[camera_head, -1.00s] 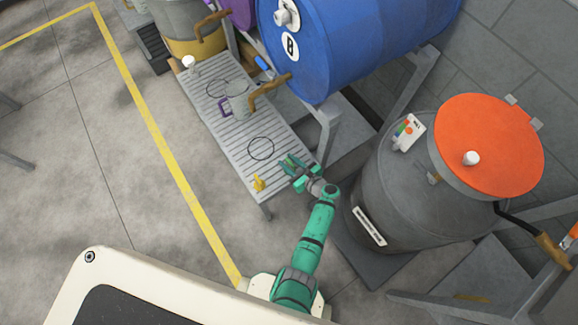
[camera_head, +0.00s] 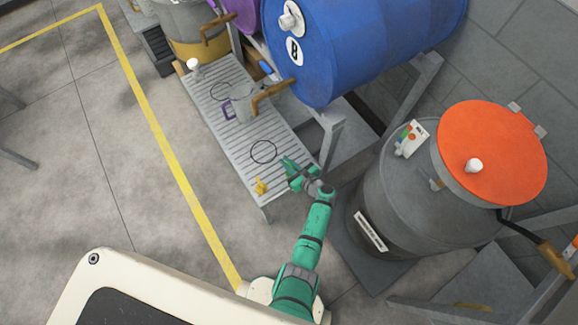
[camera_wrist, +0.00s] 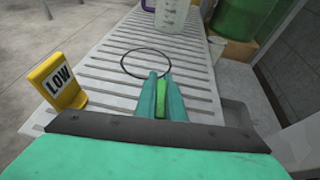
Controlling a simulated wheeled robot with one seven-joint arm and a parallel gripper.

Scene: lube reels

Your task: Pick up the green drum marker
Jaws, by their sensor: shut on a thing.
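My gripper (camera_head: 289,164) is over the near end of the slatted metal bench (camera_head: 228,122), right of a black ring. In the wrist view my gripper's green fingers (camera_wrist: 161,88) are shut on a narrow bright green piece (camera_wrist: 161,99), which appears to be the green drum marker. Most of it is hidden between the fingers. In the head view I cannot make out the marker in my gripper.
A yellow "LOW" tag (camera_wrist: 58,82) stands on the bench left of my gripper. A clear measuring jug (camera_wrist: 172,14) stands farther along. A blue drum (camera_head: 350,45) lies on a rack behind; a grey drum (camera_head: 400,200) with an orange lid stands right.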

